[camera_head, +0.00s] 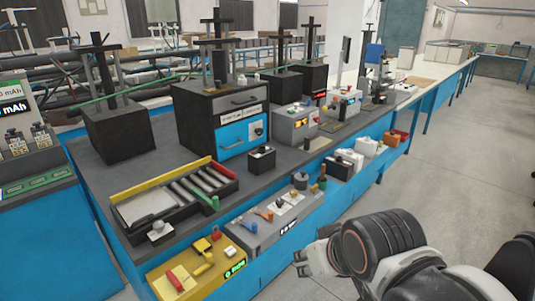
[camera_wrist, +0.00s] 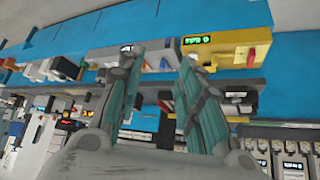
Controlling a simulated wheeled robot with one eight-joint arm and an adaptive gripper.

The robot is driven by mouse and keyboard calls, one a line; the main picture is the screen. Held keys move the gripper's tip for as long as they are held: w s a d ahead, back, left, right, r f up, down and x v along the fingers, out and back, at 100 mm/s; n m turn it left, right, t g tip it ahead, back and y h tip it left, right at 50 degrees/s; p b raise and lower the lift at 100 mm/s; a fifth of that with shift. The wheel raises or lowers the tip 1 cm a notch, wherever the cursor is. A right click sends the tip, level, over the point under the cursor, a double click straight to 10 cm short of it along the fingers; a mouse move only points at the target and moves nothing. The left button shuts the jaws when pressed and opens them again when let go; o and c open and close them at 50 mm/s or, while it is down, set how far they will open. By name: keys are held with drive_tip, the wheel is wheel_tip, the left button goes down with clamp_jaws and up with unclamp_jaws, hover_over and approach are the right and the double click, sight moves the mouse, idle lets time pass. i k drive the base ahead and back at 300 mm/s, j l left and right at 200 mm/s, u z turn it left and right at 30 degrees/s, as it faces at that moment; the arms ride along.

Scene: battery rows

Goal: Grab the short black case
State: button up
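A small, low black case (camera_head: 262,160) with a light top and a dark knob stands on the grey bench in the head view, below the blue-fronted drawer unit. Another low black case (camera_head: 338,169) stands farther right near the bench's front edge. I cannot tell which one the task means. My gripper (camera_head: 301,259) is in front of the bench at lower middle, apart from both cases. In the wrist view my gripper (camera_wrist: 158,58) has its two teal-padded fingers spread, with nothing between them. I cannot single out either case surely in the wrist view.
A tray with rollers (camera_head: 175,200), a yellow device (camera_head: 195,268) and a grey device (camera_head: 275,218) line the near bench. The dark drawer unit (camera_head: 215,120) and tall black blocks (camera_head: 120,132) stand behind. The floor at right (camera_head: 440,180) is clear.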

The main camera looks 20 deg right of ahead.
sight(259, 166)
drive_tip(key=i+l+u, duration=0.2)
drive_tip(key=l, duration=0.2)
drive_tip(key=i+l+u, duration=0.2)
drive_tip(key=l, duration=0.25)
drive_tip(key=i+l+u, duration=0.15)
drive_tip(key=l, duration=0.3)
drive_tip(key=i+l+u, duration=0.2)
drive_tip(key=l, duration=0.3)
drive_tip(key=i+l+u, duration=0.2)
drive_tip(key=l, duration=0.3)
drive_tip(key=l+u, duration=0.2)
drive_tip(key=l, duration=0.3)
drive_tip(key=i+l+u, duration=0.1)
drive_tip(key=l+u, duration=0.15)
drive_tip(key=l, duration=0.8)
drive_tip(key=l+u, duration=0.3)
drive_tip(key=l, duration=0.7)
